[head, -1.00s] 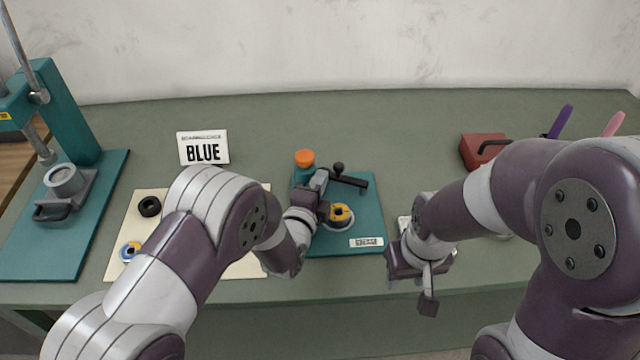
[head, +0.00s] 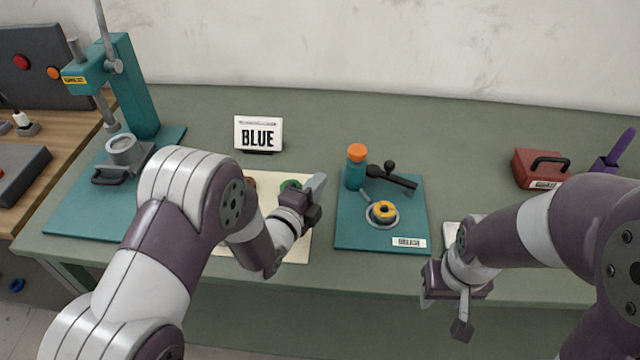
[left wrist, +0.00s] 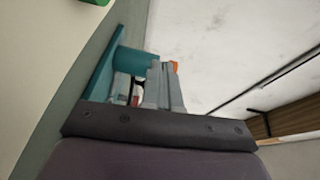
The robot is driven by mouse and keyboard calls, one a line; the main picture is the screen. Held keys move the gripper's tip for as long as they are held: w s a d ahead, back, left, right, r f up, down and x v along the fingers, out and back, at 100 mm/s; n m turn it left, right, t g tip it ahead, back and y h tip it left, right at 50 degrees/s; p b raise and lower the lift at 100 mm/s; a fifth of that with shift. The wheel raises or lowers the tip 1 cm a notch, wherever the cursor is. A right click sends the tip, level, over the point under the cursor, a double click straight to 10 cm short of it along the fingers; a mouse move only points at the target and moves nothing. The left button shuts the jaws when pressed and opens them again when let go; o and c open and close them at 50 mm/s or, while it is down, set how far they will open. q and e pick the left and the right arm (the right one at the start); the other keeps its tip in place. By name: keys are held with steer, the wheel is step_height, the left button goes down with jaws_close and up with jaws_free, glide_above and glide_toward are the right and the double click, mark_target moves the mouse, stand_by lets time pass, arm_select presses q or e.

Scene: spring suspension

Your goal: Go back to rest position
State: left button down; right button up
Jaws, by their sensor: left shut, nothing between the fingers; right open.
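My left gripper (head: 318,186) is shut and empty. In the head view it is above the right part of the cream mat (head: 296,248), left of the teal fixture plate (head: 382,238). In the left wrist view its closed fingers (left wrist: 163,88) point toward a teal fixture and the wall. My right gripper (head: 462,328) hangs in front of the table's front edge, low in the picture, with open jaws and nothing in them. A yellow and black part (head: 383,210) sits in a grey ring on the teal plate, apart from both grippers.
A teal press (head: 135,90) stands at the left. A BLUE sign (head: 258,134) stands behind the mat. An orange-capped bottle (head: 356,168) and black clamp handle (head: 390,177) are on the plate. A red box (head: 540,169) sits at the right.

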arm_select(q)
steer(key=shift+s+a+r, duration=0.1)
steer(key=shift+s+r, duration=0.05)
steer(key=shift+s, duration=0.05)
